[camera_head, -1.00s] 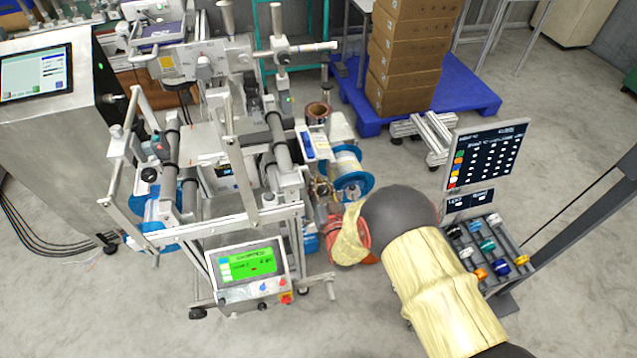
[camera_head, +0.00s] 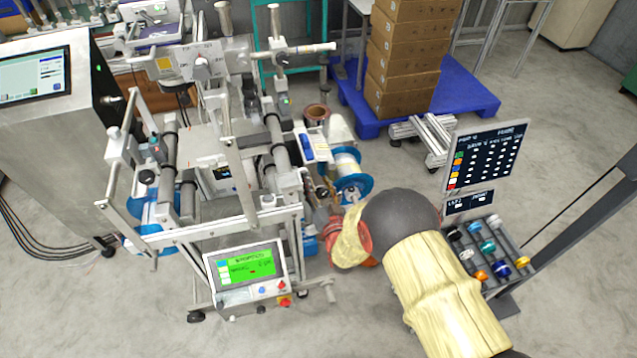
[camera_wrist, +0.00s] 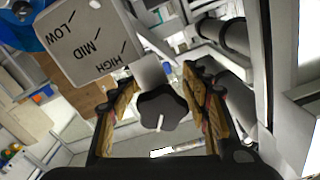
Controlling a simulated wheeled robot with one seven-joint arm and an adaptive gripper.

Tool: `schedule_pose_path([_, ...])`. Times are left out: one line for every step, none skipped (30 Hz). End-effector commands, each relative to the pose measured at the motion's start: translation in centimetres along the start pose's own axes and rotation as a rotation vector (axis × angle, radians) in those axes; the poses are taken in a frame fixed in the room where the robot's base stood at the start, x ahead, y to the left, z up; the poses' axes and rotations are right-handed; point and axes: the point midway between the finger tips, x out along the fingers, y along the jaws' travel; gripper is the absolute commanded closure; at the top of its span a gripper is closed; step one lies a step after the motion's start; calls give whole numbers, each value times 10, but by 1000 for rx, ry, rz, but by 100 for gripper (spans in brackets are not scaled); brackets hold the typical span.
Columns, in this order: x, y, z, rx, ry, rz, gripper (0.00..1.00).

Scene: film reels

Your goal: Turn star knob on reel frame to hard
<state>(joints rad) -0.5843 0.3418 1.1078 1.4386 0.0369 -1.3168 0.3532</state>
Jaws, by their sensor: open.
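In the wrist view a dark grey star knob (camera_wrist: 163,108) with a white mark near its lower edge lies between the two fingers of my gripper (camera_wrist: 160,86). The fingers are open, with a visible gap on both sides of the knob. Whether either touches it I cannot tell. A grey plate (camera_wrist: 85,42) lettered LOW, MID and HIGH is up and left of the knob; no "hard" is readable. In the head view the reel frame (camera_head: 275,222) stands left of my arm, whose wrist hides most of my gripper.
Another knob (camera_head: 201,68) sits on a lettered panel at the frame's top; its words are unreadable. A green-screened control box (camera_head: 246,265) hangs at the front. A blue reel (camera_head: 349,181) is behind my wrist. A rack of coloured spools (camera_head: 488,250) stands right of my arm.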

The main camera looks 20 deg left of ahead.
Motion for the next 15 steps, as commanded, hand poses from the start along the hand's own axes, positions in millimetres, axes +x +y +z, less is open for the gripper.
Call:
schedule_pose_path([0,0,0,0,0,-1,49])
schedule_pose_path([0,0,0,0,0,-1,49])
schedule_pose_path([0,0,0,0,0,-1,49])
schedule_pose_path([0,0,0,0,0,-1,49])
schedule_pose_path([0,0,0,0,0,-1,49])
schedule_pose_path([0,-1,0,0,0,-1,49])
schedule_pose_path([0,-1,0,0,0,-1,49])
schedule_pose_path([0,-1,0,0,0,-1,49])
schedule_pose_path([0,-1,0,-1,0,-1,49])
schedule_pose_path([-1,-1,0,0,0,-1,49])
schedule_pose_path([-2,-1,0,-1,0,-1,49])
schedule_pose_path([-4,-1,0,-1,0,-2,49])
schedule_pose_path([-7,-1,0,-1,0,-2,49])
schedule_pose_path([-10,-1,0,-1,0,-1,49])
schedule_pose_path([-16,0,0,-1,-2,-1,49])
